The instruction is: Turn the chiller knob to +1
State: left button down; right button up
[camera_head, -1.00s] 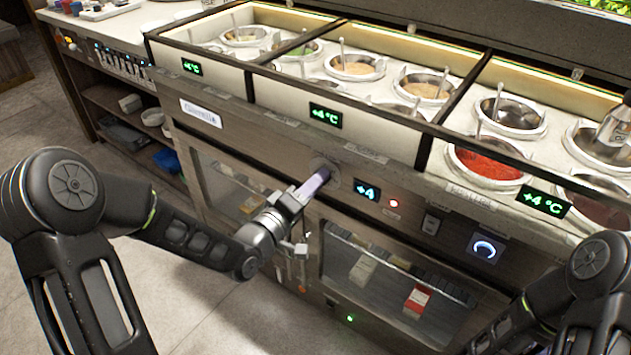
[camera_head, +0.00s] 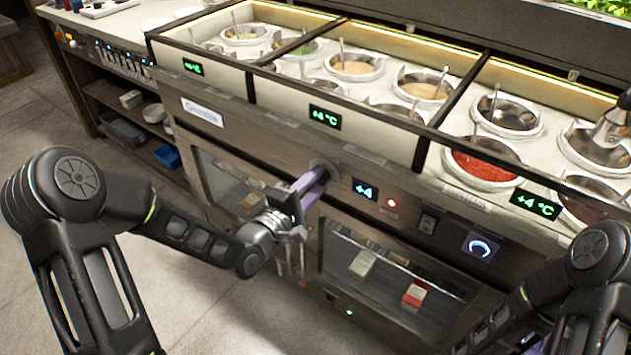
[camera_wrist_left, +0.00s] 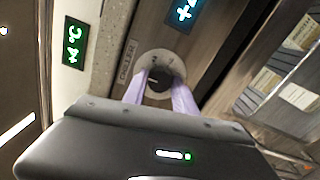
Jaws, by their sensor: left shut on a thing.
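The chiller knob (camera_wrist_left: 158,82) is a dark round knob on a pale round plate, under a CHILLER label in the left wrist view. In the head view its plate (camera_head: 324,164) sits on the front panel, partly hidden by my fingers. My left gripper (camera_head: 318,178) has its purple fingers on either side of the knob and is shut on it; it also shows in the left wrist view (camera_wrist_left: 158,90). The small display (camera_head: 364,190) beside the knob reads +4. My right gripper is out of view; only part of its arm shows at the lower right.
The counter holds several sauce wells (camera_head: 354,68) above the panel. Green +4 °C displays (camera_head: 325,117) line its front. Right of the knob are a red light (camera_head: 391,202), a switch (camera_head: 428,223) and a blue-lit dial (camera_head: 480,246). Glass doors (camera_head: 385,268) lie below.

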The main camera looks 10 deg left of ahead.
pick_arm(q)
jog(key=c, duration=1)
grip_release()
jog(key=v, duration=0.8)
jog(key=shift+p, duration=0.45)
jog(key=shift+w, duration=0.1)
